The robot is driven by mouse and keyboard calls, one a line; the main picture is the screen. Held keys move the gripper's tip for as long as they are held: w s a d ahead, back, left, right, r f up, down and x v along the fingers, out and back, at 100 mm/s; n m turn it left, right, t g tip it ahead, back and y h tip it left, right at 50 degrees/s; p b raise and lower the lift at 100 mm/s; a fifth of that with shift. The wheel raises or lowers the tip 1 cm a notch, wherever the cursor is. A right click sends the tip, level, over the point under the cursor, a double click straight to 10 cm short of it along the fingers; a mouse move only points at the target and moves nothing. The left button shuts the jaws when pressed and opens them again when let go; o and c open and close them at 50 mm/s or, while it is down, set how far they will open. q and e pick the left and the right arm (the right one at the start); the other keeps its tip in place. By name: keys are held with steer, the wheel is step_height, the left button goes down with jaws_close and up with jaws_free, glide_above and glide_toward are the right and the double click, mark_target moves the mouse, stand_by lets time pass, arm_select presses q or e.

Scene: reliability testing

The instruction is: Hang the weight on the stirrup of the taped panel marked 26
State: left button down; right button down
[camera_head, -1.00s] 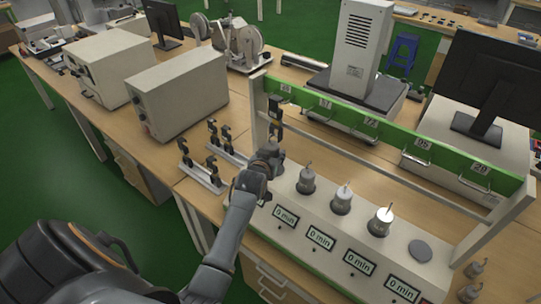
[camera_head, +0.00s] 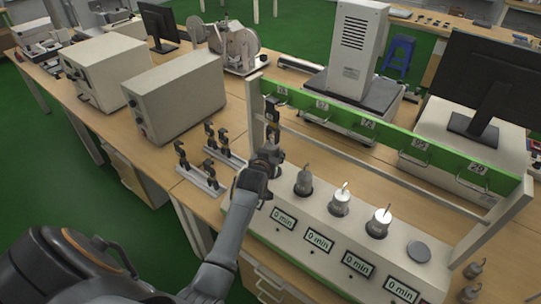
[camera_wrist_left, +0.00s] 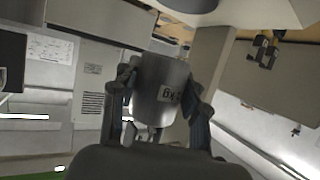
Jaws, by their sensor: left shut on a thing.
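My left gripper (camera_head: 270,160) is shut on a grey metal weight. The weight (camera_wrist_left: 162,88) shows in the left wrist view between both fingers, with a partly readable dark label. In the head view the gripper largely hides it, at the left end of the row of weights. A green rail (camera_head: 385,135) carries numbered labels. The far right label (camera_head: 479,168) looks like 26 or 28, above a metal stirrup (camera_head: 472,186). My right gripper is not in view.
Three weights (camera_head: 340,200) stand on the white timer box (camera_head: 300,222), beside a dark round disc (camera_head: 419,251). Dark clamps on a stand (camera_head: 203,178) are left of my gripper. Rack uprights (camera_head: 500,225) and a lower bar are close by.

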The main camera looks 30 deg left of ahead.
arm_select(q)
steer(key=shift+w+r, duration=0.25)
steer(key=shift+w, duration=0.05)
steer(key=shift+f, duration=0.75)
stand_by(0.7)
steer(key=c, duration=0.7)
jaws_free()
steer(key=shift+o, duration=0.5)
steer(key=shift+s, duration=0.1)
steer(key=shift+s+d+f, duration=0.1)
steer(key=shift+f, duration=0.25)
steer(key=v, duration=1.2)
steer(key=shift+r, duration=0.3)
